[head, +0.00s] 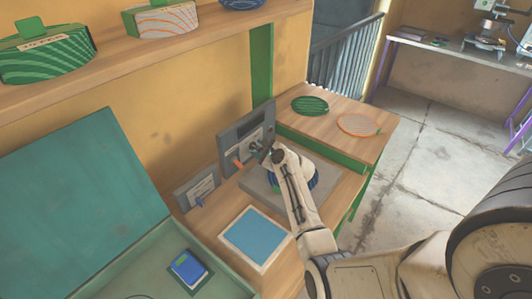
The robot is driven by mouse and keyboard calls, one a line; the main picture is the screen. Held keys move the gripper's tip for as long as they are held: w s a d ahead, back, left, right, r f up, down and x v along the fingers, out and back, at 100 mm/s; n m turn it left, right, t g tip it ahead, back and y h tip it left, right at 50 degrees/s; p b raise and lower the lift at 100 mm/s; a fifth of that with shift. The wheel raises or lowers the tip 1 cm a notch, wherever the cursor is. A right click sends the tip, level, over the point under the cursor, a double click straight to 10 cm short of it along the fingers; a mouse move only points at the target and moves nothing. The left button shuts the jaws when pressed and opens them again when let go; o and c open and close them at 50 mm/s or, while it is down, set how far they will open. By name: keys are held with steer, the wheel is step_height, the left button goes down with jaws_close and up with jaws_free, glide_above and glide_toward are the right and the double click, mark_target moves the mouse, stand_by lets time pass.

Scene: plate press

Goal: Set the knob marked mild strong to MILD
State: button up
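A grey control panel (233,140) stands upright against the yellow wall at the back of the bench. It carries an orange handle (238,164) at its lower left. My gripper (262,152) is at the right half of this panel, close to its face, and covers part of it. A dark knob-like shape shows by the fingertips, but I cannot tell whether they touch it or how it is turned. The MILD and STRONG lettering is too small to read.
A grey plate (257,189) with a blue round item (309,183) lies under my arm. A blue pad in a white frame (256,238) lies in front. A green open case (85,185) is at left. Green (310,105) and orange (358,125) discs lie at right. A shelf (120,52) hangs above.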

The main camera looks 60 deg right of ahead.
steer(key=v, duration=1)
steer(key=shift+s+a, duration=0.1)
steer(key=shift+s, duration=0.05)
stand_by(0.8)
